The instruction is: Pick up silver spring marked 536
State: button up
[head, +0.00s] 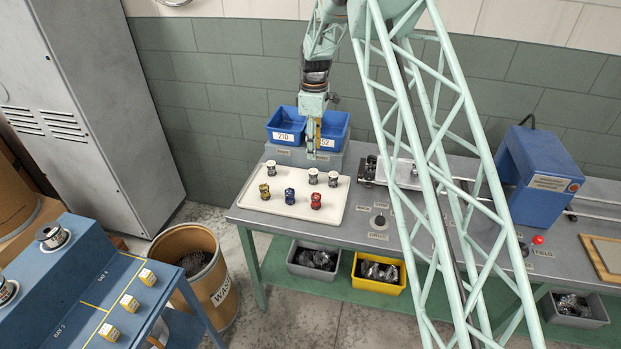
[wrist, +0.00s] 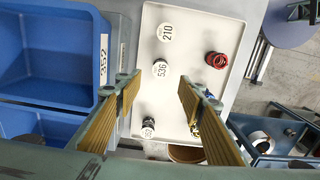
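The silver spring marked 536 (wrist: 160,69) stands on a white tray (wrist: 185,12), its label facing up in the wrist view. It appears to be the middle silver spring (head: 313,176) in the head view. The silver springs marked 210 (wrist: 166,32) and 352 (wrist: 148,128) stand in the same row. My gripper (wrist: 158,88) is open and empty, its ribbed finger pads either side of the view between 536 and 352. In the head view my gripper (head: 314,143) hangs above the back of the tray, higher than the springs.
Red (head: 316,201), blue (head: 290,196) and yellow (head: 265,191) springs stand in the tray's front row. Two blue bins (head: 285,126) stand behind the tray. A waste drum (head: 220,300) is on the floor at left. Coiler equipment (head: 540,178) occupies the right of the bench.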

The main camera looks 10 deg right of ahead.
aim_at(313, 172)
jog(key=shift+f, duration=0.2)
jog(key=shift+f, duration=0.1)
jog(key=shift+f, duration=4.25)
jog(key=shift+s+a+f, duration=0.1)
jog(key=shift+f, duration=2.45)
jog(key=shift+c, duration=0.3)
jog(key=c, duration=0.9)
